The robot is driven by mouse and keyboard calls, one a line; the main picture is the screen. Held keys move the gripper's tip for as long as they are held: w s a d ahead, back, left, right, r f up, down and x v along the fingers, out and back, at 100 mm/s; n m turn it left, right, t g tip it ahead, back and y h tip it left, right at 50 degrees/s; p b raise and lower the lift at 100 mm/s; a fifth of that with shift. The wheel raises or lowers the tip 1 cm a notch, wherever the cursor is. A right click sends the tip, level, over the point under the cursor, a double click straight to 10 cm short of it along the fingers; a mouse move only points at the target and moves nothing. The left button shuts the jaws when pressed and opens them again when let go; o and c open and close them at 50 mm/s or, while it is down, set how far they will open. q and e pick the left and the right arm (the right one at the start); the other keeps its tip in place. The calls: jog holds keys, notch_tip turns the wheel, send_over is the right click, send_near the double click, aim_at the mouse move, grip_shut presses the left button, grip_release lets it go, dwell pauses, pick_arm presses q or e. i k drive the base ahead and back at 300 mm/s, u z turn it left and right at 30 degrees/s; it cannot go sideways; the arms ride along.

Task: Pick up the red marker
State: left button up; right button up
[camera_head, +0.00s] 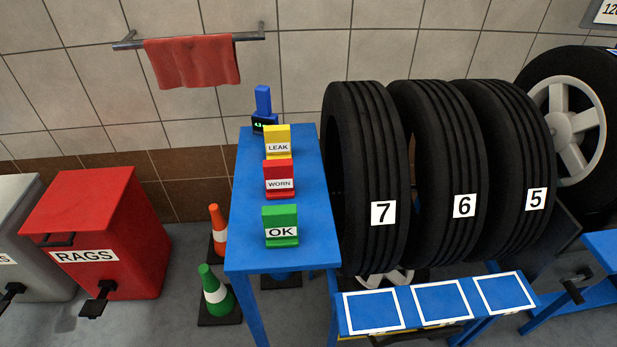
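The red marker (279,178), labelled WORN, stands upright on the blue table (247,216). It is in the middle of a row, with the yellow LEAK marker (277,140) behind it and the green OK marker (281,226) in front. The red marker partly overlaps the base of the yellow one in this view. Neither of my grippers shows in the head view, and nothing touches the red marker.
A blue device (263,108) with a small display stands at the table's back. Tyres numbered 7 (368,150), 6 and 5 stand close on the right. Cones (215,292) and a red RAGS bin (108,225) stand on the left. The table's left strip is clear.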

aim_at(279, 174)
jog(key=z, duration=3.3)
jog(key=k, duration=2)
jog(key=u, duration=1.75)
